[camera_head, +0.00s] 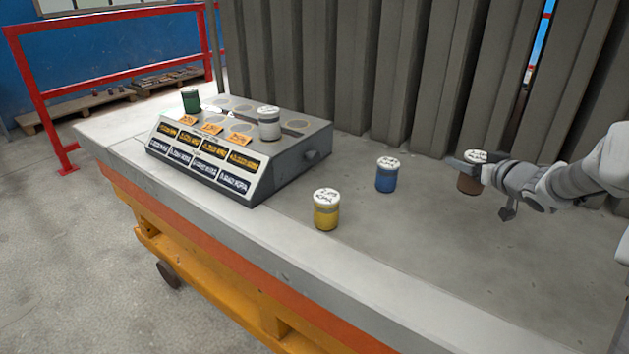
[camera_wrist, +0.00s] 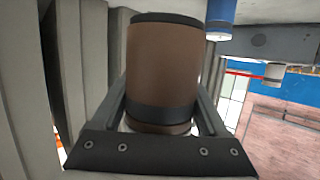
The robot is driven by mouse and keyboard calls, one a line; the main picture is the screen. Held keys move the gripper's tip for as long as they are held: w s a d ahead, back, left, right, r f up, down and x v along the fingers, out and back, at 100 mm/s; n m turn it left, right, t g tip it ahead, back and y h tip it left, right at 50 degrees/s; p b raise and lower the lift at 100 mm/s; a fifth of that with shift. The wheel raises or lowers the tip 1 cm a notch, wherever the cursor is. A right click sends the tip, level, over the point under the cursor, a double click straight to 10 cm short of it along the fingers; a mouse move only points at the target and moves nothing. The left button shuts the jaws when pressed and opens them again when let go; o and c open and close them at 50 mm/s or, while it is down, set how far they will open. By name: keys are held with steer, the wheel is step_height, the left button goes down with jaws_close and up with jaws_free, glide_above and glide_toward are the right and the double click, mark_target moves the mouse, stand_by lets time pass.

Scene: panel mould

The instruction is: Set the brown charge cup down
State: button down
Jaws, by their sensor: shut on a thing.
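The brown charge cup (camera_head: 468,184) has a white marked lid and stands upright at the right of the grey bench top, close to the ribbed panels. My gripper (camera_head: 478,172) reaches it from the right and is shut on it. In the wrist view the brown cup (camera_wrist: 163,70), with its dark bands, fills the space between the two fingers of my gripper (camera_wrist: 160,105). I cannot tell whether its base touches the bench.
A blue cup (camera_head: 386,176) and a yellow cup (camera_head: 326,212) stand on the bench to the left. A grey labelled rack (camera_head: 290,160) holds a green cup (camera_head: 191,101) and a white cup (camera_head: 269,124). Ribbed grey panels (camera_head: 350,70) stand behind. The front right bench top is clear.

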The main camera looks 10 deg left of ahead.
steer(key=shift+s+d, duration=0.1)
steer(key=shift+d, duration=0.1)
steer(key=shift+w+a+f+b, duration=0.9)
steer(key=shift+w+f+b, duration=0.1)
steer(key=shift+w+f, duration=0.8)
steer(key=shift+w+a+f+b, duration=0.9)
steer(key=shift+w+f+b, duration=0.1)
steer(key=shift+w+f, duration=0.8)
steer(key=shift+w+a+f+b, duration=0.95)
steer(key=shift+w+f, duration=0.7)
steer(key=shift+f, duration=0.25)
steer(key=shift+f, duration=0.1)
